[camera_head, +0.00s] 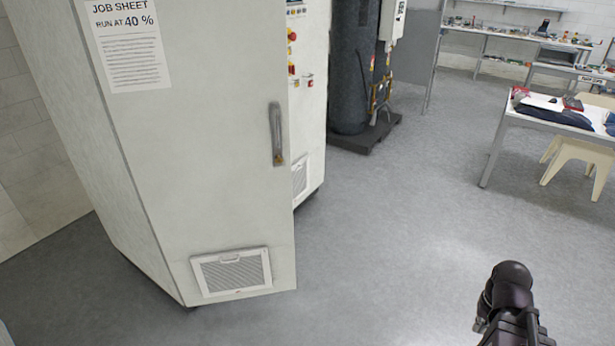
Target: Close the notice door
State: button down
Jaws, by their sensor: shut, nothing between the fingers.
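The notice door (215,150) is a tall pale panel at the left. A printed job sheet (130,40) is on its upper left, reading "RUN AT 40 %". A grey upright handle (276,135) is near its right edge, and a white vent (232,272) is near its bottom. The door's right edge overlaps a pale control panel (307,100) behind it. How far the door stands open cannot be told from here. Dark parts of my arm show at the bottom right, well apart from the door. My gripper's fingertips do not show.
A dark tank (353,65) on a black base stands behind the panel. A white table (545,118) with items and a cream stool (577,155) are at the right. A bench (490,32) is at the back. The grey floor (400,235) between door and table is clear.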

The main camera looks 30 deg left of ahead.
aim_at(196, 92)
jog(key=z, duration=0.95)
jog(key=k, duration=1.05)
jog(key=u, duration=3.35)
jog(key=i, duration=0.1)
jog(key=z, duration=2)
